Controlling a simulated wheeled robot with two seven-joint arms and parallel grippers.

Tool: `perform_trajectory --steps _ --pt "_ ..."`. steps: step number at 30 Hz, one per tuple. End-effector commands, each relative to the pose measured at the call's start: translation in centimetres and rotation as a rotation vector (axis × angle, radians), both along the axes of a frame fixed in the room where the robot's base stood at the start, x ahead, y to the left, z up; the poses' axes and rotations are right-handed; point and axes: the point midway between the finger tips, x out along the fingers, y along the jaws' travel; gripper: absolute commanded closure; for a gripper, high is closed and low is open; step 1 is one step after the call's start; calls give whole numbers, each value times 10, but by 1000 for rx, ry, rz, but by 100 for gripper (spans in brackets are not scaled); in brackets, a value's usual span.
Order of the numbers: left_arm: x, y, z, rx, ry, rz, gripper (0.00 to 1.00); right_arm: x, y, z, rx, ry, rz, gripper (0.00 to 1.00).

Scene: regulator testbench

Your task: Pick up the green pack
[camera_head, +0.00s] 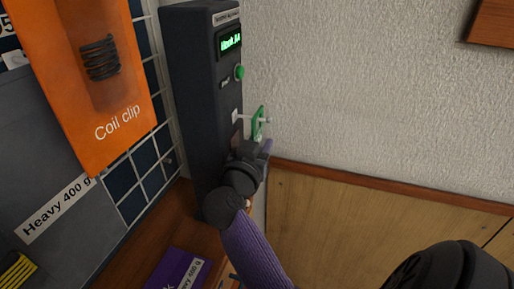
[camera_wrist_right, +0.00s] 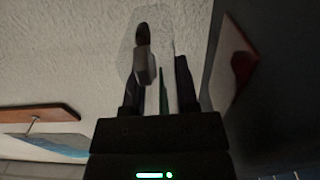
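The green pack (camera_head: 258,122) hangs on a short pale peg on the front of the dark testbench column, seen nearly edge-on. My right gripper (camera_head: 262,149) is just below it in the head view. In the right wrist view the green card (camera_wrist_right: 163,88) shows as a thin upright strip between the two fingers of my right gripper (camera_wrist_right: 158,75). A clear plastic part with a dark grey item (camera_wrist_right: 144,62) is beside the strip. The fingers stand apart, with no clear grip on the pack. My left gripper is not in view.
The dark column (camera_head: 203,100) has a lit green display and a green button above the peg. An orange Coil clip pack (camera_head: 75,50) hangs at the left before a wire grid (camera_head: 150,150). A purple box (camera_head: 178,268) lies low.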

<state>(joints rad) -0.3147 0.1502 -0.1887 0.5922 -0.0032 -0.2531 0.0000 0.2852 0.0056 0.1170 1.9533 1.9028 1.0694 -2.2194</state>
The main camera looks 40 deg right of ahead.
Motion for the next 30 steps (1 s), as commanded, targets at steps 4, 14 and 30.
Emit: perform_trajectory --steps 4,14,30 --pt "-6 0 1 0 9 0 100 0 0 0 0 0 0 100" --pt "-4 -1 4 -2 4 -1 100 0 0 4 0 -1 0 100" --pt "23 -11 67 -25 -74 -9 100 -105 -39 22 -5 7 -1 100"
